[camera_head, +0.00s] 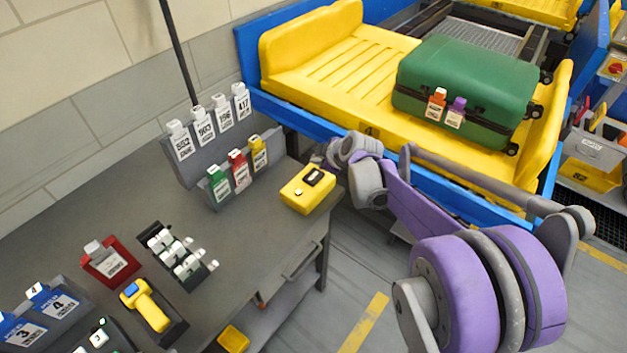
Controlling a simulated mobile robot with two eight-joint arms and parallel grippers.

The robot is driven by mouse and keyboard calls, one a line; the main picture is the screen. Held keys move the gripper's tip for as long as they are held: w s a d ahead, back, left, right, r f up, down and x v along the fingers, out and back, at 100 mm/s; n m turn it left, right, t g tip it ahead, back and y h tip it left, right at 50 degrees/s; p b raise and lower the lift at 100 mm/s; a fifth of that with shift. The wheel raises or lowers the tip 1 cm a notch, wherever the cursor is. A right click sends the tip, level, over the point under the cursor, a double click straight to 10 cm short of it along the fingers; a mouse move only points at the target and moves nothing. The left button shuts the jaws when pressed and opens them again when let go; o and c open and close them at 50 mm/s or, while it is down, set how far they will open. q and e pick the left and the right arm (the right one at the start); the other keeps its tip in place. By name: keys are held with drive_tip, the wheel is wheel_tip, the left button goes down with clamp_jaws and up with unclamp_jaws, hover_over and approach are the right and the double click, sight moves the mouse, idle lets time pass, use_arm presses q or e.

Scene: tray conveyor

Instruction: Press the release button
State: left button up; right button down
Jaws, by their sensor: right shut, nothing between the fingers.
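A yellow control box (305,199) sits at the right end of the grey table. Its top has a small white round button (298,191) and a dark piece (314,177). I cannot read any label that says which is the release button. My right gripper (318,161) is shut and empty, just behind the box at the table's far right corner. Its fingertips are small and partly merge with the background, so I cannot tell whether they touch the box. My left gripper is not in view.
A green suitcase (465,88) with orange and purple tags lies in a yellow tray (320,70) on the blue conveyor. On the table (235,240) are tag racks, a red holder (110,262) and a yellow scanner (146,305). A red button (615,69) is at far right.

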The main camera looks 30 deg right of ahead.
sight(316, 177)
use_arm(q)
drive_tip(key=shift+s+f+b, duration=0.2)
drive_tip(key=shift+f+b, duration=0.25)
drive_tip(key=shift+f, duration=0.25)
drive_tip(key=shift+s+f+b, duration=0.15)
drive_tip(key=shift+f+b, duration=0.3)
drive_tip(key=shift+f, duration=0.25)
use_arm(e)
drive_tip(key=shift+f, duration=1.9)
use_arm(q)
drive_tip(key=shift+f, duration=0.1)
use_arm(e)
drive_tip(key=shift+f, duration=0.15)
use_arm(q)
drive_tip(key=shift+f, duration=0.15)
use_arm(e)
drive_tip(key=shift+f, duration=0.25)
use_arm(q)
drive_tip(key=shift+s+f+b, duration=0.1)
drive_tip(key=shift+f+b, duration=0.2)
drive_tip(key=shift+b, duration=0.2)
use_arm(e)
drive_tip(key=shift+f, duration=0.45)
drive_tip(key=shift+r, duration=0.1)
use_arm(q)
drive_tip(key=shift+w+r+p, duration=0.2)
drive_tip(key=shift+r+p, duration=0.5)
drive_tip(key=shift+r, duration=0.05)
use_arm(e)
drive_tip(key=shift+r, duration=0.75)
